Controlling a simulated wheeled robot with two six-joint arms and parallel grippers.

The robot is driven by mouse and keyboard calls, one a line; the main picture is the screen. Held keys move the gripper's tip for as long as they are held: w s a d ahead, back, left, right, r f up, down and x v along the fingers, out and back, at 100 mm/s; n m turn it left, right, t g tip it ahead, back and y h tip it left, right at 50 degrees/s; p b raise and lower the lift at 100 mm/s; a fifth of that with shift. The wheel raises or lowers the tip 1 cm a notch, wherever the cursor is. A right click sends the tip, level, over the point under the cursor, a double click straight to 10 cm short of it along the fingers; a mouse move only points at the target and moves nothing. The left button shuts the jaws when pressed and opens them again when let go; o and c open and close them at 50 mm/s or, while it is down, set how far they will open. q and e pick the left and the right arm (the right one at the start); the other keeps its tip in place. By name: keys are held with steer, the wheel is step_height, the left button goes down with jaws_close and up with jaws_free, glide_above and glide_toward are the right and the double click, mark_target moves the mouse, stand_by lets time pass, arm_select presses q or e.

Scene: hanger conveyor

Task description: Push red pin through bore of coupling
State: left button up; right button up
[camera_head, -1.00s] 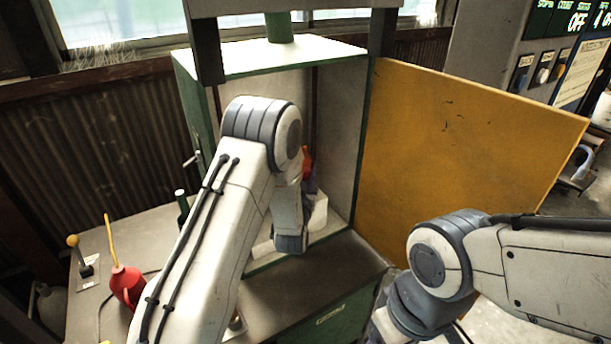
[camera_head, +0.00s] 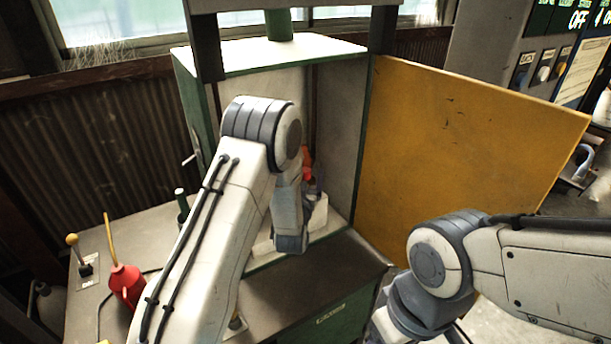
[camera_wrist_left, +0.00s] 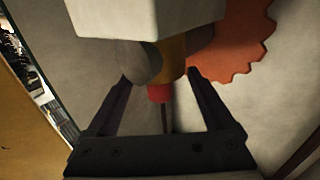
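In the left wrist view, a small red piece (camera_wrist_left: 159,92), apparently the red pin, sits end-on at an orange-brown cylinder (camera_wrist_left: 172,62). A thin dark rod shows just below it. Grey rounded parts (camera_wrist_left: 140,61) flank the cylinder, below a white block (camera_wrist_left: 145,15); I cannot tell which part is the coupling, and no bore shows. My left gripper (camera_wrist_left: 161,84) is open, its two dark fingers on either side of the red piece with gaps. In the head view, my left arm reaches into the cabinet and hides its fingertips. My right gripper is out of view.
A green-edged cabinet (camera_head: 340,140) stands around the work area, its yellow door (camera_head: 460,150) swung open to the right. A red toothed disc (camera_wrist_left: 235,45) is close to the left gripper's fingers. A red oil can (camera_head: 126,285) and a yellow-knobbed lever (camera_head: 78,251) are at left.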

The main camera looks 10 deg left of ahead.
arm_select(q)
steer(key=s+d+b, duration=0.1)
steer(key=s+b, duration=0.1)
steer(key=s, duration=0.8)
steer(key=shift+s+b, duration=0.2)
steer(key=shift+b, duration=0.1)
steer(key=shift+d, duration=0.15)
